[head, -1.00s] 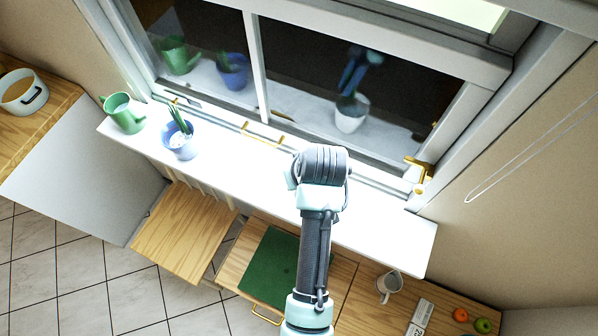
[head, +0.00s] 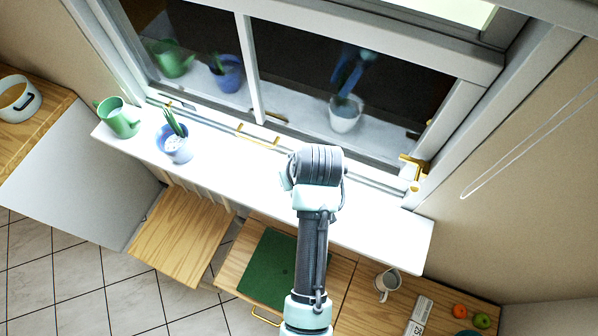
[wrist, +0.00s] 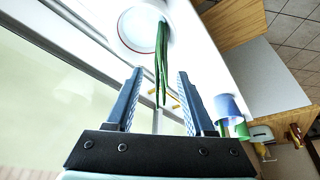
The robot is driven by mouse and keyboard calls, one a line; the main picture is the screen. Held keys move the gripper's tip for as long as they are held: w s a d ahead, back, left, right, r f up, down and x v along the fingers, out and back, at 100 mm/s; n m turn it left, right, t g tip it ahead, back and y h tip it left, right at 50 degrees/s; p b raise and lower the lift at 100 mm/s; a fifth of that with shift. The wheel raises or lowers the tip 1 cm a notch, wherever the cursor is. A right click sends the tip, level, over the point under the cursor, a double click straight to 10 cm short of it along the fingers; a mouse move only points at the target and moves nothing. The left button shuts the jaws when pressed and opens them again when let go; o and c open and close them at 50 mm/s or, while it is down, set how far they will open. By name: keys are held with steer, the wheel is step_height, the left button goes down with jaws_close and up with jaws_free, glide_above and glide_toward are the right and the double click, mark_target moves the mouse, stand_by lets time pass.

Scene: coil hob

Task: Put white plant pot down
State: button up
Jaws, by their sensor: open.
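The white plant pot (wrist: 143,28) with long green leaves (wrist: 162,55) shows at the top of the wrist view, on the white windowsill. My gripper (wrist: 159,76) is open, with the leaves reaching into the space between its fingers. The fingertips look apart from the pot's rim. In the head view my arm hides the pot and the gripper. The pot's dim reflection (head: 345,113) shows in the window glass, with my gripper's reflection above it.
A blue plant pot (head: 176,150) and a green watering can (head: 118,118) stand on the left part of the windowsill (head: 235,160). The window is close behind. The sill's right end is clear. A jug (head: 387,283) stands on the lower wooden counter.

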steer(key=b+v, duration=0.1)
steer(key=v, duration=1)
steer(key=shift+r+b, duration=0.3)
steer(key=shift+b, duration=0.1)
steer(key=shift+s, duration=0.1)
